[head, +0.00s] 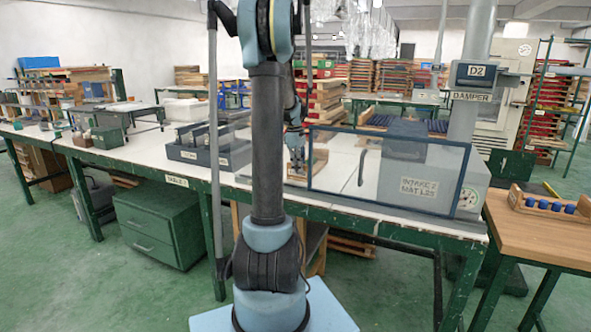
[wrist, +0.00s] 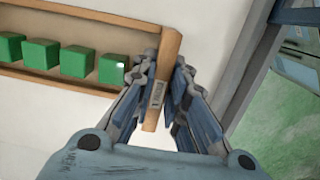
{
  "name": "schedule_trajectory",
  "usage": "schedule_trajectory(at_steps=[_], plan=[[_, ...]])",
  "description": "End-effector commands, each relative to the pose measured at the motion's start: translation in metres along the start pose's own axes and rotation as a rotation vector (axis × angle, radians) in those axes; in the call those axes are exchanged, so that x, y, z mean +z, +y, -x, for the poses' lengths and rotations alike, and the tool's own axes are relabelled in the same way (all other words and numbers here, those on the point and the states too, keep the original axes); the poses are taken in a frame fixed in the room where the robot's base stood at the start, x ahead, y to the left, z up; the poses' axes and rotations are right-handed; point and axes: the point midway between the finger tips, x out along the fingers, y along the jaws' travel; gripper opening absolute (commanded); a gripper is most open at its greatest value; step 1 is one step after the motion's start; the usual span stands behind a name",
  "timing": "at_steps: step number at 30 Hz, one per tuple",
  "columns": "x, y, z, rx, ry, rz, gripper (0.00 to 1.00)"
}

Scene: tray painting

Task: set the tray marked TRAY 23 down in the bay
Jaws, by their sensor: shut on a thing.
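A wooden tray (wrist: 70,82) holds a row of green blocks (wrist: 110,68) in the wrist view. My gripper (wrist: 165,72) is shut on its end board, one finger on each side. A small label on that board is too small to read. In the head view the tray (head: 319,162) shows partly beside my gripper (head: 296,158), at the left edge of a clear framed panel (head: 390,172). My arm hides part of this area. A grey housing marked INTAKE 2 MAT L25 (head: 418,188) stands behind the panel. I cannot make out the bay's outline or whether the tray touches the table.
A dark rack (head: 196,153) stands left of my arm on the white tabletop (head: 135,157). At right, a wooden table (head: 535,235) bears another wooden tray (head: 516,200) with blue pieces. The panel's dark frame bounds the right side.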

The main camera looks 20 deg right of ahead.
Motion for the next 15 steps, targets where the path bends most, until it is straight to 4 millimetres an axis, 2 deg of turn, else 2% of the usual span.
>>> schedule_trajectory(at_steps=[3,4,6,15], plan=[[-0.0001,0.0001,-0.0012,0.0,0.0,0.0,0.0],[-0.0002,0.0001,-0.0017,0.0,0.0,0.0,0.15],[-0.0002,0.0001,-0.0014,0.0,0.0,0.0,0.31],[-0.0001,0.0,-0.0011,0.0,0.0,0.0,0.33]])
